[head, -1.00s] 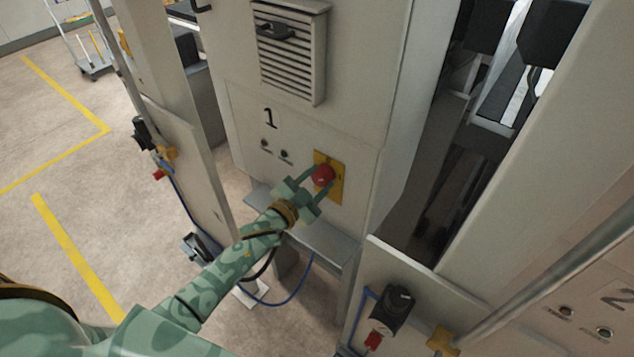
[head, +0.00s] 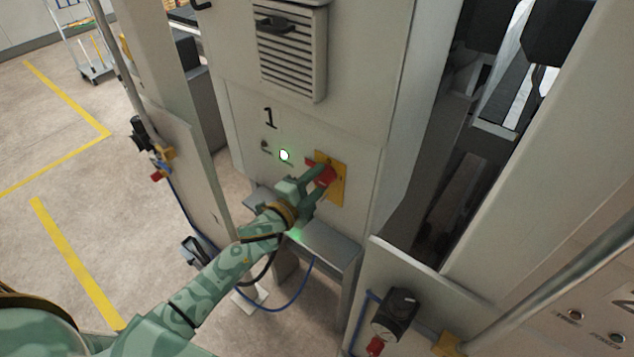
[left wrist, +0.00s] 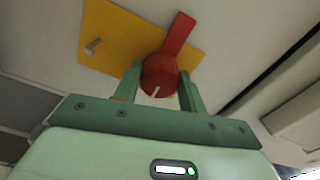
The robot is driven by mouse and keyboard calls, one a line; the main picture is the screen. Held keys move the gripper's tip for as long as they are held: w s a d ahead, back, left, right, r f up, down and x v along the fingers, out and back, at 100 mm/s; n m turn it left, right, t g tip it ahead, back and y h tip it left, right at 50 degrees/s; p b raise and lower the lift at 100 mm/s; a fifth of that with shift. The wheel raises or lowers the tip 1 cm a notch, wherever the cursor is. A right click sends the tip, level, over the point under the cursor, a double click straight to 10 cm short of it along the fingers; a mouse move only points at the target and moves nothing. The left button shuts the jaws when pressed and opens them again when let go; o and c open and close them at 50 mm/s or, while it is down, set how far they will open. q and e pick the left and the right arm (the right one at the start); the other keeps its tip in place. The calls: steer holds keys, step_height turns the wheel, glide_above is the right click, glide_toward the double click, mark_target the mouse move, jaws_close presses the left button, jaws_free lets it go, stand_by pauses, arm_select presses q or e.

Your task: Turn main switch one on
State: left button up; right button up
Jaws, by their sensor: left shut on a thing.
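Main switch one is a red rotary knob (head: 325,174) on a yellow plate (head: 337,188), set low on the grey cabinet face below the number 1. The left wrist view shows the red knob (left wrist: 159,74) with its red handle pointing up and to the right across the yellow plate (left wrist: 112,38). My left gripper (head: 318,178) has its two green fingers on either side of the knob and is shut on it. In the left wrist view the fingers (left wrist: 160,88) flank the knob. A small lamp (head: 284,155) left of the plate glows bright green-white. My right gripper is out of view.
A louvred vent (head: 291,52) sits above the switch. A metal ledge (head: 325,243) juts out below it. Open floor lies at left.

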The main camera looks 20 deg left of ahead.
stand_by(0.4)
arm_select(q)
steer(key=o, duration=1)
steer(key=shift+s, duration=0.1)
steer(key=b+v, duration=0.2)
steer(key=v, duration=1.4)
steer(key=shift+a, duration=0.1)
